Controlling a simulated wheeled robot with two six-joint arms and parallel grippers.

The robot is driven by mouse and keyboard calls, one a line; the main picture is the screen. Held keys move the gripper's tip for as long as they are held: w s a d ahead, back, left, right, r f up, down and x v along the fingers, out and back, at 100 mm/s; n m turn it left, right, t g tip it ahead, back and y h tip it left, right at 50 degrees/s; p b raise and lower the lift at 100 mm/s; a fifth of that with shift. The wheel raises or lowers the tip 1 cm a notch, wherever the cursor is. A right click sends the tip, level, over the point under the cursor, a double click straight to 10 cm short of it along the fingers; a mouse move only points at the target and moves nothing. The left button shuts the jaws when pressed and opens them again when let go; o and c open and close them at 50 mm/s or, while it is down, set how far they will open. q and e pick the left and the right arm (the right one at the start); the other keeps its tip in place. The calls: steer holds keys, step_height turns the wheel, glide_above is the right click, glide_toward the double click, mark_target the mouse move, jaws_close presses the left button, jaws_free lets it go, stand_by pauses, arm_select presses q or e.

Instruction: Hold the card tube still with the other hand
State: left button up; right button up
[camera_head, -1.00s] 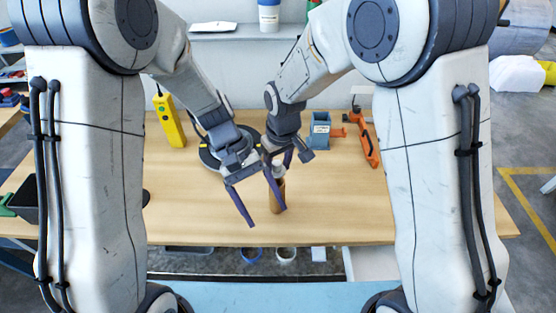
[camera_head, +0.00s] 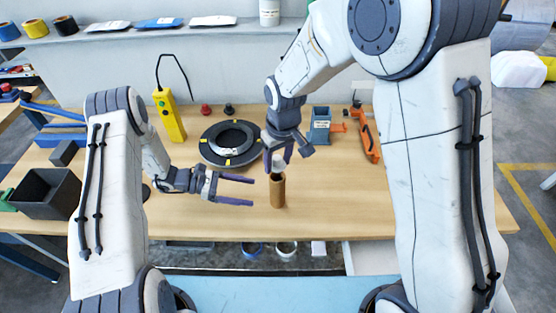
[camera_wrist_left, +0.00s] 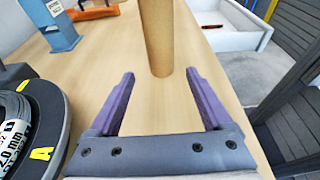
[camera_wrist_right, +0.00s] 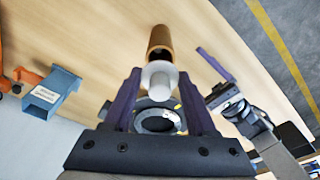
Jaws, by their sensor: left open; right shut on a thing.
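The brown card tube (camera_head: 277,190) stands upright on the table. My left gripper (camera_head: 253,190) is open and level, with its fingertips pointing at the tube from the left. In the left wrist view the tube (camera_wrist_left: 158,35) is straight ahead, just beyond the open fingertips (camera_wrist_left: 160,74), apart from them. My right gripper (camera_head: 278,155) is above the tube, shut on a whitish cylinder (camera_wrist_right: 160,77). The cylinder is in line with the tube's open top (camera_wrist_right: 160,36); I cannot tell whether they touch.
A black disc with a wire coil (camera_head: 232,143) lies behind my left gripper. A yellow handset (camera_head: 169,117) stands at the back left, a blue holder (camera_head: 320,125) and an orange tool (camera_head: 368,140) at the back right. A dark bin (camera_head: 47,193) is far left. The table's front is clear.

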mark_target(274, 196)
arm_select(q)
steer(key=x, duration=0.9)
steer(key=shift+c, duration=0.3)
steer(key=c, duration=0.9)
